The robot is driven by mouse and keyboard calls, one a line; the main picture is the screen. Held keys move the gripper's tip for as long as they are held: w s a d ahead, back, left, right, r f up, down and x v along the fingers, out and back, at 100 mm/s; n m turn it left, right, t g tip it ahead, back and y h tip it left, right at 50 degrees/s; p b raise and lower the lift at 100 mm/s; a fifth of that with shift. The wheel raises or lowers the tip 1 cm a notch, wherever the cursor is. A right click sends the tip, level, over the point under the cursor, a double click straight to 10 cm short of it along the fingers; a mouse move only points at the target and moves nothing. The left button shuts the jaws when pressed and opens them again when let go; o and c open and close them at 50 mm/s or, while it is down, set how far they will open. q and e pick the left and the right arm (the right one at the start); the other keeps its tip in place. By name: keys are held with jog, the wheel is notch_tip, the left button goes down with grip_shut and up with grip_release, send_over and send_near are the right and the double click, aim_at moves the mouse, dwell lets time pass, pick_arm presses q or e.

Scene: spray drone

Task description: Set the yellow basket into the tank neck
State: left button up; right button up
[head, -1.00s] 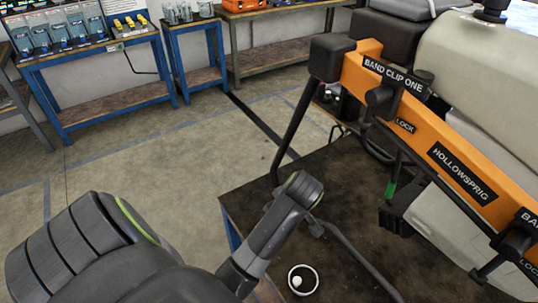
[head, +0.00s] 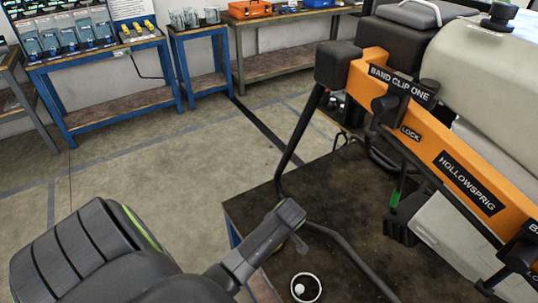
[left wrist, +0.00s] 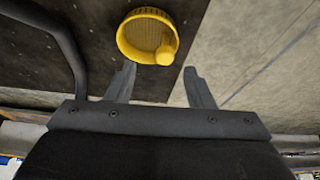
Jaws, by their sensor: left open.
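The yellow basket (left wrist: 143,42) is a shallow round cup with a mesh floor and a round knob on its rim. In the left wrist view it sits on the dark table near its edge, just beyond the fingertips. My left gripper (left wrist: 160,72) is open and empty, its fingers apart. In the head view my left gripper (head: 290,214) is over the table's left part and hides most of what lies under it; a small yellowish patch shows beside it. The pale tank (head: 470,60) has a dark round fitting (head: 498,16) on top; I cannot see an open neck.
A white ring-shaped piece (head: 305,287) with a pale knob lies on the dark table (head: 345,190). A black frame tube (head: 345,245) curves across the table. The drone's orange arm (head: 440,150) stands at the right. Blue benches (head: 110,105) stand behind, with clear floor before them.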

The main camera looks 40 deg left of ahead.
pick_arm(q)
jog(key=a+f, duration=0.2)
jog(key=f, duration=0.1)
jog(key=shift+s+f, duration=0.1)
jog(key=shift+s, duration=0.05)
jog(key=shift+a+f, duration=0.2)
jog(key=shift+f, duration=0.3)
grip_shut()
